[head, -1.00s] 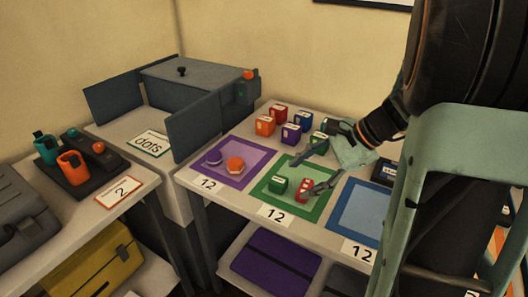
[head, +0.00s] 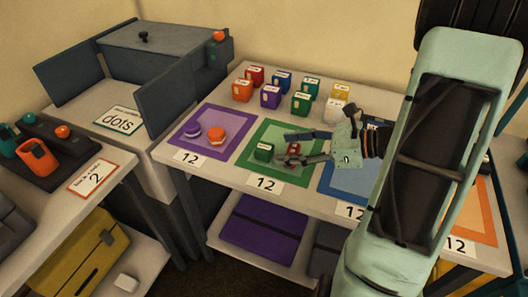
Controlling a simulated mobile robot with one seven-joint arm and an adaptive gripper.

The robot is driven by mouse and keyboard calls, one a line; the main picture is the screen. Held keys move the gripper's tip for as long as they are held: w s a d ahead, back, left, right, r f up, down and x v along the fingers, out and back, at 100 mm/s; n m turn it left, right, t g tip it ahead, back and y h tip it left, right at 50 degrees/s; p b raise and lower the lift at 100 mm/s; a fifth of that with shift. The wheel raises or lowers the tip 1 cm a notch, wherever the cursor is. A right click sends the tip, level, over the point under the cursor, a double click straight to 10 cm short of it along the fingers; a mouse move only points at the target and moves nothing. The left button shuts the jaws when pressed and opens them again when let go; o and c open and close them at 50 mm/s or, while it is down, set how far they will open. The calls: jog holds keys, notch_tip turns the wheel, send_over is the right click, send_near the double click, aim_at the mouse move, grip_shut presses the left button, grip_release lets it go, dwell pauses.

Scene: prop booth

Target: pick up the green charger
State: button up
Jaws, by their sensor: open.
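No thing is clearly marked as a charger, but several small labelled blocks are green. One green block (head: 263,152) sits on the green-bordered mat (head: 247,163). Two more stand in the back group: a dark green block (head: 301,104) and another green block (head: 309,87). My gripper (head: 283,148) is open over the green mat, its fingers pointing left. A red block (head: 293,149) shows between the fingers, partly hidden by the lower one; I cannot tell whether they touch. The green block on the mat lies just left of the fingertips.
Beside the back green blocks stand red, orange, purple, blue, yellow and white (head: 335,113) blocks. A purple mat (head: 184,147) holds two round pieces. A blue mat (head: 335,182) is partly behind my arm. A grey box with open panels (head: 165,62) stands at left.

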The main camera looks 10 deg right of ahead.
aim_at(266, 147)
jog(key=b+x, duration=0.1)
jog(key=x, duration=0.5)
jog(key=shift+w+d+r, duration=0.1)
jog(key=shift+w, duration=0.1)
jog(key=c, duration=1.3)
